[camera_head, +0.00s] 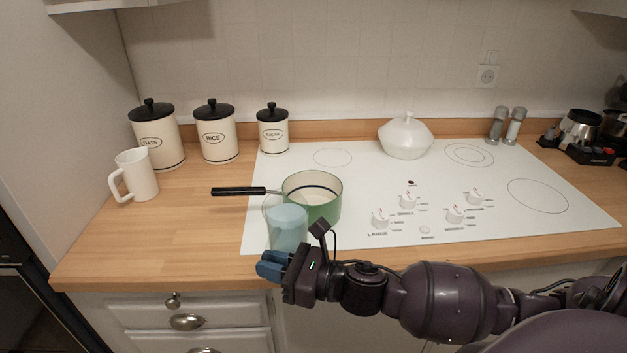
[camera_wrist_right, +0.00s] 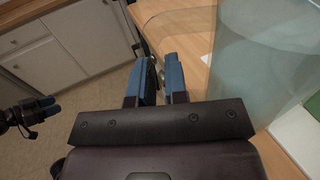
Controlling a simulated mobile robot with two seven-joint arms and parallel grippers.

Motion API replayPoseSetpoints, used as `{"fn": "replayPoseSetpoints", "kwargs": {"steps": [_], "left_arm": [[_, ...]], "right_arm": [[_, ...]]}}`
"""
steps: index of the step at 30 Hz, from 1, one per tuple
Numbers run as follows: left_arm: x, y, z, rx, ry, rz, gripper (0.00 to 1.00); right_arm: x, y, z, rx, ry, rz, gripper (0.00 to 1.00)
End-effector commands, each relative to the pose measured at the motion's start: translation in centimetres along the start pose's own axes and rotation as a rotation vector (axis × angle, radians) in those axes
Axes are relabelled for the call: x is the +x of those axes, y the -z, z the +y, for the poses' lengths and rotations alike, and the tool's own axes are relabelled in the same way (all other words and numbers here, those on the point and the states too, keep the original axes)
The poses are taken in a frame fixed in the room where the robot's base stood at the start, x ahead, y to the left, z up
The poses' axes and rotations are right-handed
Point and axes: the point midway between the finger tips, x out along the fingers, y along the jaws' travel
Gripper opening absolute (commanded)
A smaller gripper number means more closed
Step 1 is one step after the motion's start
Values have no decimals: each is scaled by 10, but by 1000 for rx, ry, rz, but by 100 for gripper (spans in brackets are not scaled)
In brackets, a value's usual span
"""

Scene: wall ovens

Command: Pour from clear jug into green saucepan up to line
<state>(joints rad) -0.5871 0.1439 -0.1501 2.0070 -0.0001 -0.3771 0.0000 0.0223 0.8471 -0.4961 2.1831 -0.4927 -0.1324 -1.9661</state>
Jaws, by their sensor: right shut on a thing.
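A clear jug (camera_head: 287,229) holding pale blue liquid stands upright at the front left edge of the cooktop, in front of the green saucepan (camera_head: 325,208). The saucepan has a black handle pointing left and a dark line around its pale inside wall; I see no liquid in it. My right gripper (camera_head: 270,266) is at the jug's near side, shut on its clear handle. In the right wrist view the handle (camera_wrist_right: 178,32) runs to the fingers (camera_wrist_right: 162,78), with the jug (camera_wrist_right: 265,55) at right. My left gripper (camera_wrist_right: 45,108) shows small at the left edge there; its jaws are unclear.
A white mug (camera_head: 138,175) and labelled canisters (camera_head: 217,135) stand on the wooden counter at left. A white lidded pot (camera_head: 405,136) and two shakers (camera_head: 506,126) are at the back. Control knobs (camera_head: 408,202) lie right of the saucepan. The counter left of the jug is clear.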

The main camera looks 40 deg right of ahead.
Motion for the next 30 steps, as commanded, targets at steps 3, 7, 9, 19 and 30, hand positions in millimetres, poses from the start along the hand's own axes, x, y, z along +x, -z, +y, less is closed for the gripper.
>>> {"fn": "replayPoseSetpoints", "kwargs": {"steps": [3, 7, 9, 19, 30], "left_arm": [[-2, 1, -1, -1, 1, -1, 51], [-5, 1, -1, -1, 3, -3, 51], [-7, 1, -2, -2, 3, -4, 51], [-11, -1, -3, -3, 6, -13, 51], [-10, 8, -3, -3, 5, 0, 51]], "right_arm": [[0, -5, -1, 12, 0, -5, 0], [0, -11, -3, 50, 0, -5, 0], [0, -15, -4, 80, 0, -6, 0], [0, -32, -13, 241, -1, -4, 0], [0, -36, -16, 281, -1, -4, 0]]}}
